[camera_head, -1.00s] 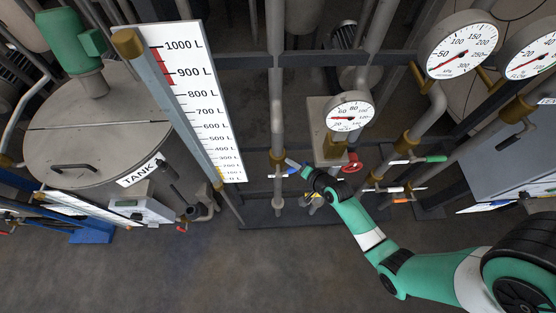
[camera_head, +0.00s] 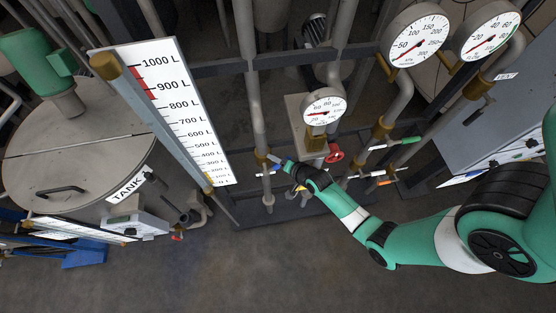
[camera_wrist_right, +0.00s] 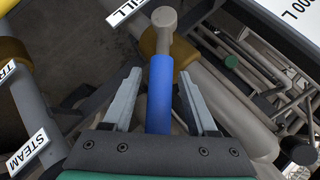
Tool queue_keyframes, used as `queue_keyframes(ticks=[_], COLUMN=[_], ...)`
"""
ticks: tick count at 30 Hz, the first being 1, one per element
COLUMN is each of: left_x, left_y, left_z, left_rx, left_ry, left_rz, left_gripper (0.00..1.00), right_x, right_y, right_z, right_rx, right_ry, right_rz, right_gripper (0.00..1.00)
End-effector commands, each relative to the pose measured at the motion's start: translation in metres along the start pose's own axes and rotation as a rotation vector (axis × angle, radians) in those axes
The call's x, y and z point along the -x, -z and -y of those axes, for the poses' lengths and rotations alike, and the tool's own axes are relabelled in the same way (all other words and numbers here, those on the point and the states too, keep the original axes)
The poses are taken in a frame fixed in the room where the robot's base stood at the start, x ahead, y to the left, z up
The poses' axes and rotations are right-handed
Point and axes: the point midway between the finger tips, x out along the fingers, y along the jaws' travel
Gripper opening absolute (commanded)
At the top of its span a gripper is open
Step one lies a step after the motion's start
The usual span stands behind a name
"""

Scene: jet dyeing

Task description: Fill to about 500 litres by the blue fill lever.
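The blue fill lever (camera_wrist_right: 159,95) points toward me in the right wrist view, between the two grey fingers of my right gripper (camera_wrist_right: 160,78). The fingers stand apart with a gap on each side of the lever. A FILL tag (camera_wrist_right: 124,10) is beside its valve. In the head view the lever (camera_head: 274,159) shows small at a vertical pipe, with my right gripper (camera_head: 287,165) at it. The level scale (camera_head: 185,105), marked up to 1000 L, stands beside a sight tube (camera_head: 150,120); I cannot read a liquid level. My left gripper is out of view.
The tank (camera_head: 70,165) stands at the left. Round dials (camera_head: 418,40) are above. The floor in front is clear.

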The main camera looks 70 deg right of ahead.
Motion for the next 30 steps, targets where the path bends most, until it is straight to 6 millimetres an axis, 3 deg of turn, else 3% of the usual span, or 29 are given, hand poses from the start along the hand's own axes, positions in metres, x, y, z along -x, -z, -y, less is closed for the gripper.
queue_keyframes(ticks=[8, 21, 25, 30], left_x=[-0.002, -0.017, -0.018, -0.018], left_y=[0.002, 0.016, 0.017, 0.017], left_z=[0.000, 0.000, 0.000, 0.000], left_rx=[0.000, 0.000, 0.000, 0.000], left_ry=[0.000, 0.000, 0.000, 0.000], left_rz=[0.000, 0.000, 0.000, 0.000], left_gripper=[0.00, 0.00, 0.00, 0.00], right_x=[0.008, 0.100, 0.114, 0.117], right_y=[0.000, 0.000, 0.000, 0.000], right_z=[0.000, 0.000, 0.000, 0.000], right_rx=[0.000, -0.001, 0.000, 0.000], right_ry=[-0.002, -0.002, -0.001, 0.000], right_rz=[0.002, 0.000, 0.000, 0.001], right_gripper=[0.58, 0.58, 0.58, 0.58])
